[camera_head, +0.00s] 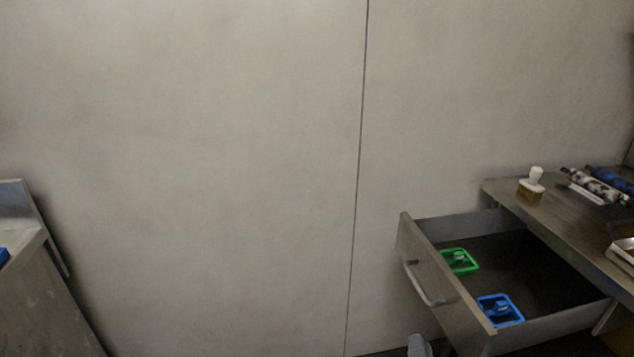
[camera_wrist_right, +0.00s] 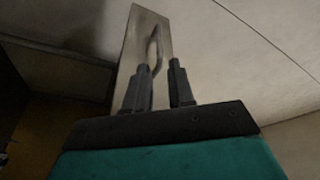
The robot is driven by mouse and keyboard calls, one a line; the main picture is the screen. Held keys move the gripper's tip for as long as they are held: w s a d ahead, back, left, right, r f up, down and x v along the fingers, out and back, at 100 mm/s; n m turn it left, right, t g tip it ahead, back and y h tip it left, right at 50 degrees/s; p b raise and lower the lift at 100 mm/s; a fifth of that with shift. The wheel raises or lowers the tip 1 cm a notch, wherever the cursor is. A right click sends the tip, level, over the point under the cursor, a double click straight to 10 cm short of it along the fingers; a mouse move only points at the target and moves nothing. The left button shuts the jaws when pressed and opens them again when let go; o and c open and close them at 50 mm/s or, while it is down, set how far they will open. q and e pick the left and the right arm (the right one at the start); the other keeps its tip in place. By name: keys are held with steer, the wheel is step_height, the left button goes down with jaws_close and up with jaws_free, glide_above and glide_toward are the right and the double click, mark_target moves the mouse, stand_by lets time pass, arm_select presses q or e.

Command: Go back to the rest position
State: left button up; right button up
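My right gripper (camera_head: 419,345) shows only as a small grey part at the bottom edge of the head view, below the open drawer's front. In the right wrist view its two dark fingers (camera_wrist_right: 160,68) stand apart with no object clamped between them. The metal drawer (camera_head: 428,265) is pulled out from under the worktop. Its bar handle (camera_head: 430,287) also shows in the right wrist view (camera_wrist_right: 157,48), in line with the gap between the fingers. In the head view the handle appears apart from the gripper. My left gripper is not in view.
The drawer holds a green tool (camera_head: 459,262) and a blue tool (camera_head: 500,310). A white-handled brush (camera_head: 532,184) and other items stand on the right worktop (camera_head: 560,220). A metal counter (camera_head: 45,300) is at far left. Plain wall (camera_head: 200,150) fills the middle.

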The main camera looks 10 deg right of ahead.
arm_select(q)
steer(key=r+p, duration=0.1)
steer(key=p, duration=0.1)
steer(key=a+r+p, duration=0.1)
steer(key=p, duration=0.1)
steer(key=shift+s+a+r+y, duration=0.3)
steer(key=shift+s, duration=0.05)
arm_select(e)
steer(key=s+a+f+n+g+y, duration=0.1)
steer(key=s+a+n+g+y, duration=0.1)
steer(key=n, duration=0.6)
steer(key=s+a+f+n+g+y, duration=0.2)
steer(key=s+n+g, duration=0.4)
steer(key=s, duration=0.3)
steer(key=shift+s+a+n+g+y, duration=0.15)
steer(key=shift+a+n+g+y, duration=0.3)
steer(key=shift+n+y, duration=0.55)
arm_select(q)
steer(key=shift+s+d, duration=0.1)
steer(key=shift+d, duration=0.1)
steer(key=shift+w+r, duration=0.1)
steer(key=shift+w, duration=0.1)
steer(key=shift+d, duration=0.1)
arm_select(e)
steer(key=shift+d, duration=0.1)
